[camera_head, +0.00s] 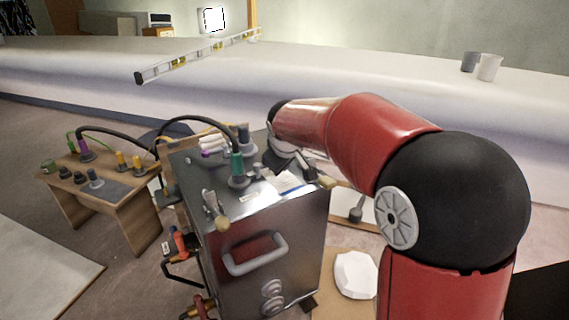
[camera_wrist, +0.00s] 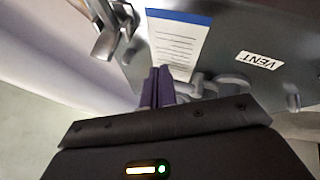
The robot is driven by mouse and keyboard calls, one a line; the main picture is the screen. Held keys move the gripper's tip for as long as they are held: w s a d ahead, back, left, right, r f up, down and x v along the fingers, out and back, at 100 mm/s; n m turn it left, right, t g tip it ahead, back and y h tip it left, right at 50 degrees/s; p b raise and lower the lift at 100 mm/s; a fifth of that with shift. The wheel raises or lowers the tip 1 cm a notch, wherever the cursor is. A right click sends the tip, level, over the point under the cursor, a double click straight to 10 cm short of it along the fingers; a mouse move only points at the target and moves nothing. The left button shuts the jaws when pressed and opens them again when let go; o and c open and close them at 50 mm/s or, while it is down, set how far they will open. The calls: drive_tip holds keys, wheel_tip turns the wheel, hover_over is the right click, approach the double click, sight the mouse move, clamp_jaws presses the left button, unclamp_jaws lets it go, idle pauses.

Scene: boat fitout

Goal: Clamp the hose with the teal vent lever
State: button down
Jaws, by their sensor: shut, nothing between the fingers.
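My gripper (camera_wrist: 158,88) is shut and empty in the wrist view, its dark fingers together over the tank top. A white VENT label (camera_wrist: 261,60) lies to the right of the fingertips. Grey rounded fittings (camera_wrist: 212,86) show close beside the fingers, partly hidden by the gripper body. In the head view a teal upright part (camera_head: 237,165) stands on the metal tank (camera_head: 285,240); I cannot tell whether it is the vent lever. A black hose (camera_head: 190,119) arches to the tank top near it. My arm's end hides part of the tank top, so I cannot tell any clamp's state.
A printed sheet with a blue edge (camera_wrist: 178,38) lies just beyond the fingers, and a metal bracket-like part (camera_wrist: 105,30) is at upper left. A tan-tipped lever (camera_head: 217,211) sits at the tank's front left. A small wooden table (camera_head: 135,215) with fittings stands left.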

drive_tip(key=shift+s+d+r, duration=0.65)
drive_tip(key=shift+s+r, duration=0.05)
drive_tip(key=shift+s, duration=0.1)
drive_tip(key=s+d+r+p, duration=0.1)
drive_tip(key=d+r, duration=0.3)
drive_tip(key=r, duration=0.3)
drive_tip(key=shift+s+d, duration=0.15)
drive_tip(key=shift+s, duration=0.25)
